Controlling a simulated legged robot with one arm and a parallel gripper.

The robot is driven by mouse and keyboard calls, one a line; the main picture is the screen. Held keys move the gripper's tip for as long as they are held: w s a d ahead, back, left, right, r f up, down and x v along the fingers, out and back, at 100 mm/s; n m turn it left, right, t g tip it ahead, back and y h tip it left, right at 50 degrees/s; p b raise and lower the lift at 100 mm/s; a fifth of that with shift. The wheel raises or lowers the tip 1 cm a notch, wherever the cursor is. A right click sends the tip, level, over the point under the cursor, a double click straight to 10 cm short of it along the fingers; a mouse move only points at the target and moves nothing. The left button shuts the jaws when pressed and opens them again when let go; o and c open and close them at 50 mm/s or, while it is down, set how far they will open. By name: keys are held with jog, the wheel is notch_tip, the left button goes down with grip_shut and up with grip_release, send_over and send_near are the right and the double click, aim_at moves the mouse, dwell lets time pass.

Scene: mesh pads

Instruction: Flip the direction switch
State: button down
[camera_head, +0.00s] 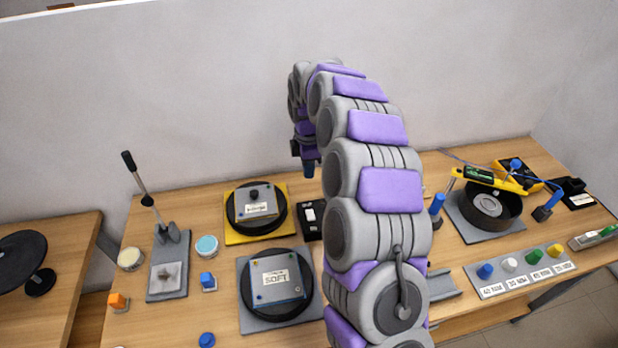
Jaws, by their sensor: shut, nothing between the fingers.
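A small black switch box with a white rocker (310,215) lies on the wooden table, just right of the round black pad on the yellow plate. No label on it can be read, so I cannot tell for sure that it is the direction switch. My gripper (309,170) hangs from my arched arm, pointing down, shut and empty. In the picture it is just above the black box and seems apart from it. My arm hides the table to the right of the box.
A round pad on a yellow plate (233,234) is left of the box, and a pad marked SOFT (276,279) is nearer. A lever press (168,268) stands left. A black round dish (491,208) and a row of coloured knobs (522,266) are right. A wall stands behind.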

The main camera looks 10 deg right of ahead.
aim_at(312, 216)
jog(key=f, duration=0.2)
jog(key=f+g, duration=0.1)
jog(key=shift+w+d+p, duration=0.3)
jog(key=shift+d+p, duration=0.05)
jog(key=shift+p, duration=0.05)
jog(key=f, duration=0.4)
jog(key=s+f+b, duration=0.1)
jog(key=f, duration=0.4)
jog(key=s+f+b, duration=0.1)
jog(key=f, duration=0.4)
